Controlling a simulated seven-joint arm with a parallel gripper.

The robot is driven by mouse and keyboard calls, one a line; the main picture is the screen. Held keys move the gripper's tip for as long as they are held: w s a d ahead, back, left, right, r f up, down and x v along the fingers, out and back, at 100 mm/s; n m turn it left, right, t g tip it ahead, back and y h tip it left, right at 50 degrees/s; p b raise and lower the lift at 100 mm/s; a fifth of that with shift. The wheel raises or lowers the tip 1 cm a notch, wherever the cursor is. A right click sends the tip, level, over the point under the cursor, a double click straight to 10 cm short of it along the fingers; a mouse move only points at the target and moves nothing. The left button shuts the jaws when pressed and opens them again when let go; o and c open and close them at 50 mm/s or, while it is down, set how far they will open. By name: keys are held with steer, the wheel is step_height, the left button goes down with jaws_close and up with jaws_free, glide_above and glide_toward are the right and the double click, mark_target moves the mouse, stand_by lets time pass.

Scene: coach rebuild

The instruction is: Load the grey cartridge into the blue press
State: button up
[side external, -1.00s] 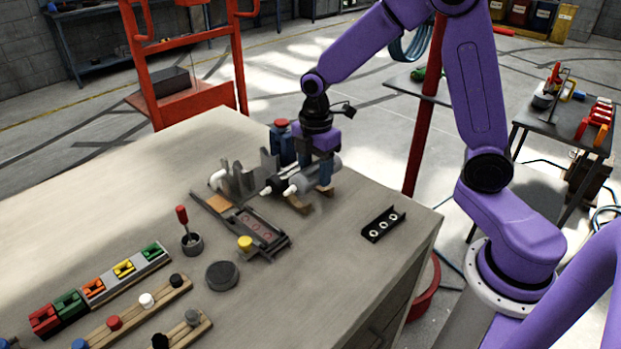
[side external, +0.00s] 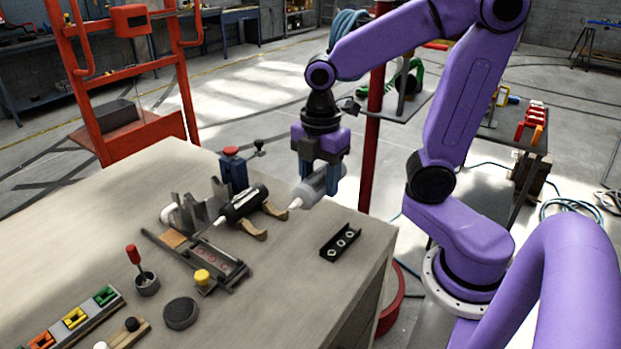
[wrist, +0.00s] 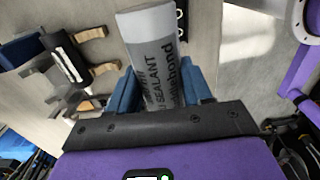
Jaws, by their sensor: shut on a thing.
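The grey cartridge (side external: 313,187) is between the blue fingers of my gripper (side external: 320,178), held above the table with its white nozzle toward the lower left. In the wrist view the cartridge (wrist: 153,55) shows "SEALANT" lettering, and my gripper (wrist: 160,95) is shut around it. The blue press (side external: 234,173), with a red knob on top, stands left of my gripper, at the back of the table. Grey upright brackets are beside it. The inside of the press is partly hidden.
A small black holed tray (side external: 341,242) lies at the right table edge. A dark fixture with a yellow knob (side external: 203,277) is in front. Bare table (side external: 262,290) lies front right.

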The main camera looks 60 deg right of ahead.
steer(key=w+a+r, duration=0.2)
steer(key=w+a, duration=0.2)
steer(key=w, duration=0.9)
steer(key=w+f, duration=0.4)
steer(key=w, duration=1.1)
steer(key=shift+t, duration=0.4)
steer(key=shift+a+f, duration=0.25)
steer(key=shift+f, duration=0.95)
steer(key=shift+a+f, duration=0.25)
steer(key=shift+f, duration=0.95)
steer(key=shift+f, duration=1)
steer(key=o, duration=1.7)
steer(key=shift+r, duration=0.1)
steer(key=shift+r, duration=2.9)
